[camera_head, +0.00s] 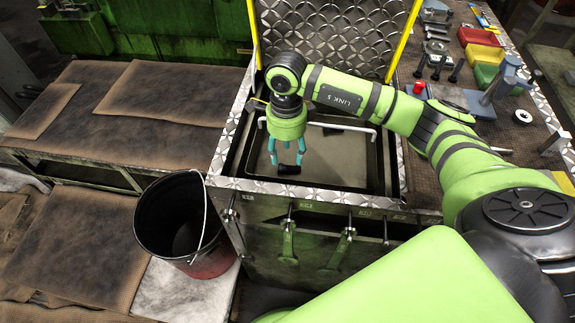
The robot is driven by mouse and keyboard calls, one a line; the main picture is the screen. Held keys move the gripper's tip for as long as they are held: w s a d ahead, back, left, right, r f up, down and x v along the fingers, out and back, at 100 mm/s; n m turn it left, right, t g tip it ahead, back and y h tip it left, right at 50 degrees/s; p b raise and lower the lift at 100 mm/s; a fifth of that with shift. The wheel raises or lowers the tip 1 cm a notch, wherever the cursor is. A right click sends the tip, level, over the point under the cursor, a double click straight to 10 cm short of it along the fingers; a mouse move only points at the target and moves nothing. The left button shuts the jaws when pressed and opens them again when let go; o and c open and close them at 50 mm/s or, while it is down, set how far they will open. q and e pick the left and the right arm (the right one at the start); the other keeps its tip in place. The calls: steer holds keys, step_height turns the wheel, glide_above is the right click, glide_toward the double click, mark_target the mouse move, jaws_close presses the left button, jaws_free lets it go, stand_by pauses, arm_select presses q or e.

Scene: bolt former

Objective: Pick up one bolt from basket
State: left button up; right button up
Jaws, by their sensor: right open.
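The basket (340,158) is a shallow grey metal tray with a pale bar handle, set in the metal-framed bin at the centre. My right gripper (287,163) points down over its left part, with its teal fingers apart. A small dark piece that looks like a bolt (289,169) shows right at the fingertips. I cannot tell whether the fingers touch it. No other bolts are clearly visible in the basket. My left gripper is not in view.
A black and red bucket (215,262) stands left of the bin. A raised tread-plate lid (330,40) rises behind it. The workbench at right holds a red tray (478,37), a grey vise-like tool (500,85) and a white ring (523,116).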

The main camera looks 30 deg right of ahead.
mark_target(288, 168)
steer(key=shift+s+f, duration=0.1)
steer(key=shift+f, duration=0.35)
step_height(288, 168, down, 3)
steer(key=shift+s+d+r+p, duration=0.1)
steer(key=shift+s+r+p, duration=0.1)
steer(key=shift+p, duration=0.85)
step_height(288, 168, down, 2)
steer(key=shift+w+f, duration=0.1)
jaws_close()
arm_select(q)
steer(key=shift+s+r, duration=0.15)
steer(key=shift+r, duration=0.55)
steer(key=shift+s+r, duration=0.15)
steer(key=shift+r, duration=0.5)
